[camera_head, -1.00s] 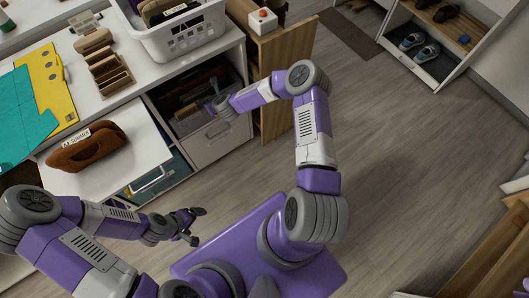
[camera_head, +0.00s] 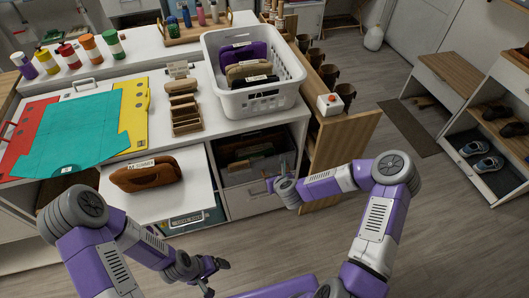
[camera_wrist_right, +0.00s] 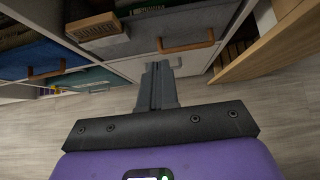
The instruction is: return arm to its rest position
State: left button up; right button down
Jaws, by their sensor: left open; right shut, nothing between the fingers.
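My right arm reaches in from the right in the head view. My left gripper (camera_head: 217,276) is open and empty over the floor, in front of the pulled-out white shelf.
A brown case (camera_head: 146,175) lies on the pulled-out white shelf (camera_head: 187,203). A white basket (camera_head: 295,97) with several cases stands on the counter. An open wooden door (camera_head: 342,150) stands right of the bin. The floor (camera_head: 425,235) at right is clear.

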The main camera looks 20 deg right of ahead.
jog(key=s+a+f+n+g+y+p, duration=0.1)
jog(key=s+a+f+n+g+y, duration=0.3)
jog(key=s+n, duration=0.65)
jog(key=s+a+f+n+g+p, duration=0.15)
jog(key=s+a+n, duration=0.5)
jog(key=n, duration=0.65)
jog(key=s+d+n+g, duration=0.1)
jog(key=s+n+g, duration=0.2)
jog(key=s+n, duration=0.5)
jog(key=shift+s+d+n, duration=0.2)
jog(key=shift+s+n, duration=0.2)
jog(key=shift+n, duration=0.35)
jog(key=shift+g, duration=0.25)
